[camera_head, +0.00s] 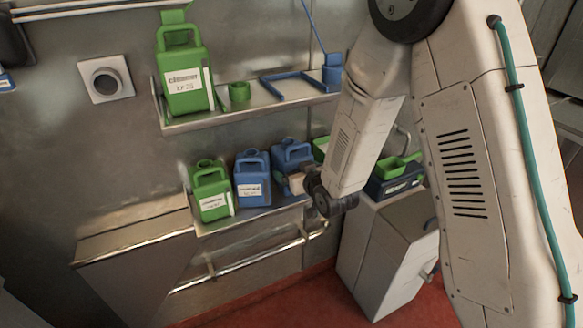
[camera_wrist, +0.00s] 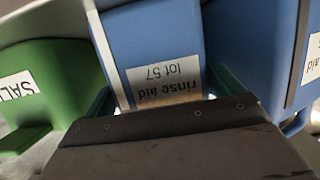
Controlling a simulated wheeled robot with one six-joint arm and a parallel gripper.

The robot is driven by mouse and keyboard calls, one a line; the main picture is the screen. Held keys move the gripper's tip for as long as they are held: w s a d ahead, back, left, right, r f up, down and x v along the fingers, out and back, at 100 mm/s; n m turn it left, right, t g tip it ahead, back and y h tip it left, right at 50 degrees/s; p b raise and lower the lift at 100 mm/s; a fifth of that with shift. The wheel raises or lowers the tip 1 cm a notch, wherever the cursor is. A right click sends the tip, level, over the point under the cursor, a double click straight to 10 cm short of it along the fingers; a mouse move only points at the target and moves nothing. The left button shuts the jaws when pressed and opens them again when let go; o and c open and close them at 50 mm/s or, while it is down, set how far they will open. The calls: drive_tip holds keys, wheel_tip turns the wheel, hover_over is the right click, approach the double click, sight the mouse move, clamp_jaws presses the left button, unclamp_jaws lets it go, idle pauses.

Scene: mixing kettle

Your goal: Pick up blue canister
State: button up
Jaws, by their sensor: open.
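Two blue canisters stand on the lower wall shelf in the head view: a left one (camera_head: 252,180) with a white label and a right one (camera_head: 291,154), partly hidden by my gripper (camera_head: 292,184). In the wrist view, the blue canister labelled "rinse aid lot 57" (camera_wrist: 160,45) fills the middle, upside down. My gripper (camera_wrist: 163,95) is open, its green-edged fingers on either side of this canister's lower part. I cannot tell whether they touch it. The other blue canister (camera_wrist: 295,60) is at the right edge.
A green canister (camera_head: 210,190) stands left of the blue ones. A green box (camera_wrist: 45,85) is close beside the canister in the wrist view. The upper shelf (camera_head: 215,120) holds a large green cleaner canister (camera_head: 183,75). A rail (camera_head: 240,264) runs below the lower shelf.

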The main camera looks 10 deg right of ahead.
drive_tip(key=shift+x, duration=0.9)
drive_tip(key=c, duration=1.2)
drive_tip(key=shift+r, duration=0.15)
drive_tip(key=c, duration=0.3)
drive_tip(key=shift+r, duration=0.15)
